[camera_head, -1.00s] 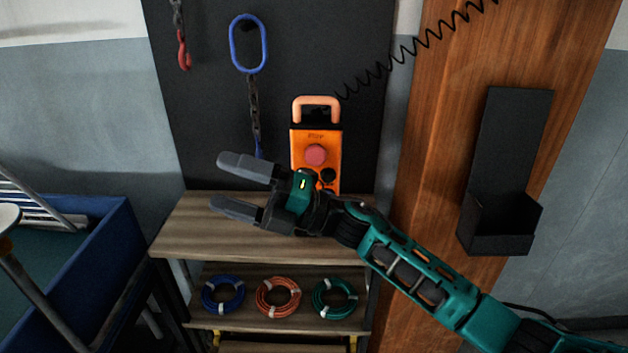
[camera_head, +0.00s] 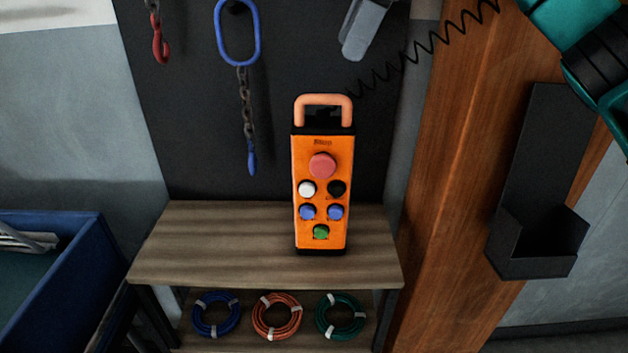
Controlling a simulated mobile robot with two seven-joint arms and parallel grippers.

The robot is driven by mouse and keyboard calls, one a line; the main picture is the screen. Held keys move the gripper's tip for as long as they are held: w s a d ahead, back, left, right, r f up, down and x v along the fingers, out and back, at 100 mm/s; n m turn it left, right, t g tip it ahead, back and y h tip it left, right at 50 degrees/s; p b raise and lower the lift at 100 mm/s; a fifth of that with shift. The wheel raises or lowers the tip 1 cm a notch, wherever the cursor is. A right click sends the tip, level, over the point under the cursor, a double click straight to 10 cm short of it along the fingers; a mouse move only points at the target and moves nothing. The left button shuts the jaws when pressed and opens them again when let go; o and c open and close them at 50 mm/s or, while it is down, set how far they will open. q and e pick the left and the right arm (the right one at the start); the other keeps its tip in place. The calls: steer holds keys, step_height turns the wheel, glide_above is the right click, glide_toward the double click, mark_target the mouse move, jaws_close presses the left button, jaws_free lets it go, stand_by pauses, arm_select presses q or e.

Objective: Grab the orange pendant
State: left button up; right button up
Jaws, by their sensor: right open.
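The orange pendant (camera_head: 305,232) is upright in the middle of the camera_head view, with its lower end at the wooden shelf top. It has a pale orange handle loop on top, a large red button and smaller white, black, blue and green buttons. A black coiled cord (camera_head: 432,42) runs from near its handle up to the right. My right gripper (camera_head: 364,28) shows only as a grey finger at the top edge, above and to the right of the pendant and apart from it. The rest of that gripper is cut off. My left gripper is out of view.
The wooden shelf (camera_head: 210,250) holds blue, orange and green coils on its lower level. A blue chain ring (camera_head: 257,32) and a red hook (camera_head: 160,50) hang at left. A black wall holder (camera_head: 535,250) is at right, and a blue bin (camera_head: 85,255) at left.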

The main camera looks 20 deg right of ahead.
steer(key=b, duration=0.1)
glide_toward(311, 123)
steer(key=shift+w+d+f, duration=0.15)
steer(key=shift+w+f, duration=0.05)
steer(key=shift+f, duration=0.35)
steer(key=x, duration=0.6)
steer(key=shift+s+a+f+b, duration=0.1)
steer(key=shift+a+b, duration=0.2)
steer(key=shift+b, duration=0.1)
jaws_close()
